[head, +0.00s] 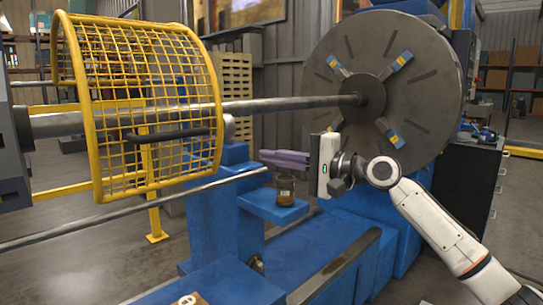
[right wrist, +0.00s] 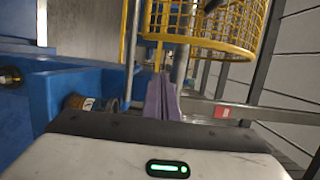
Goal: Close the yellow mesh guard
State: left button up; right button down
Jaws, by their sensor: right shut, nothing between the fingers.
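The yellow mesh guard (head: 150,110) is a curved cage at the left of the head view, around the left part of a horizontal steel shaft (head: 290,103). A dark handle (head: 167,135) runs across its front. The guard also shows at the top of the right wrist view (right wrist: 205,25). My right gripper (head: 265,157) points left, its purple fingers shut and empty. It is to the right of the guard and apart from it, just above a jar on a blue shelf. The fingers also show in the right wrist view (right wrist: 162,98). My left gripper is not in view.
A large grey disc (head: 425,90) with blue and yellow jaws stands at the right. The jar (head: 286,188) stands on a blue shelf (head: 272,207) of the blue machine base. A thin steel rod (head: 130,210) runs low in front of the guard. Open floor lies at the lower left.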

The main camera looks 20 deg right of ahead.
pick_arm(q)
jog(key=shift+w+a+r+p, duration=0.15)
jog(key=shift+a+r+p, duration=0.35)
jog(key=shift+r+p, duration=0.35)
pick_arm(e)
jog(key=w+a, duration=0.4)
jog(key=a, duration=0.3)
jog(key=shift+a, duration=0.25)
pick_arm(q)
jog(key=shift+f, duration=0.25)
pick_arm(e)
jog(key=shift+f, duration=0.1)
jog(key=shift+w+a, duration=0.1)
